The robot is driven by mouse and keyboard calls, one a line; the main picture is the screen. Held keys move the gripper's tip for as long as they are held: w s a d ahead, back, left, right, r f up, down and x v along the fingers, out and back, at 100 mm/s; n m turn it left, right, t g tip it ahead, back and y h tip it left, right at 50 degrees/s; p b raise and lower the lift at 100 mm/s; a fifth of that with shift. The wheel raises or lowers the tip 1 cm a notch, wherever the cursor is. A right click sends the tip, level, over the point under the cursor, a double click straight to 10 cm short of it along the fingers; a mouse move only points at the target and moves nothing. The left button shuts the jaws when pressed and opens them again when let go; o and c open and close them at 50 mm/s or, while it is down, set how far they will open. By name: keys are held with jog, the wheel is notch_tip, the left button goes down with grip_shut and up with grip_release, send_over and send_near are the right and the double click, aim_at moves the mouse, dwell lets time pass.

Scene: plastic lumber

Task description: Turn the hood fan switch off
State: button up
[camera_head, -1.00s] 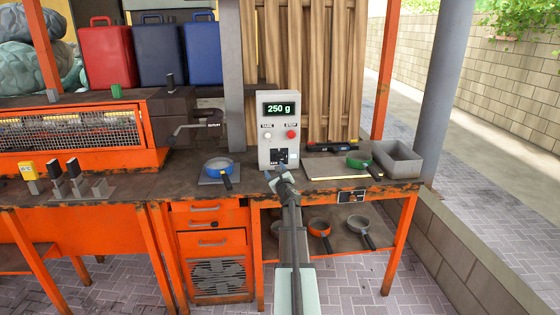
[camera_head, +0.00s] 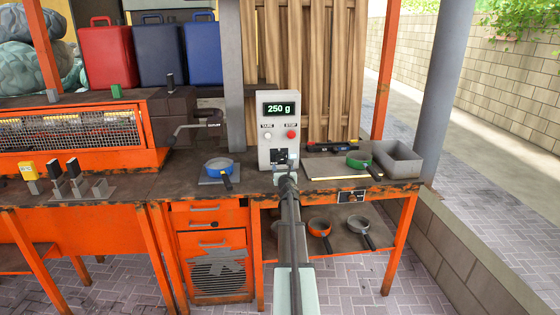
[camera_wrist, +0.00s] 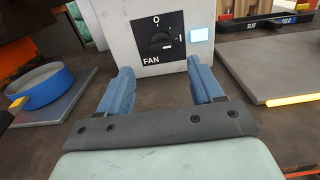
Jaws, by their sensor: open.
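The fan switch is a black rotary knob (camera_wrist: 159,42) on a dark plate, with "FAN" printed below it. An "O" mark is above the knob and another mark is to its right; its exact pointing is hard to read. The plate is low on the front of a pale upright box (camera_head: 266,133), whose display reads 250 g. My gripper (camera_wrist: 160,76) is open and empty, facing the box. Its blue fingers are spread to the left and right below the knob, apart from it. In the head view, my gripper (camera_head: 287,172) is in front of the box's lower part and partly covers it.
A blue pan (camera_head: 218,168) stands on the counter left of the box. A flat board (camera_head: 325,165) with a green pan (camera_head: 359,162) and a grey bin (camera_head: 397,160) are on the right. TARE and STOP buttons (camera_head: 291,134) are above the knob.

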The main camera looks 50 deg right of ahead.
aim_at(280, 159)
jog(key=x, duration=0.9)
jog(key=shift+w+d, duration=0.25)
jog(key=shift+w, duration=0.05)
jog(key=c, duration=1.1)
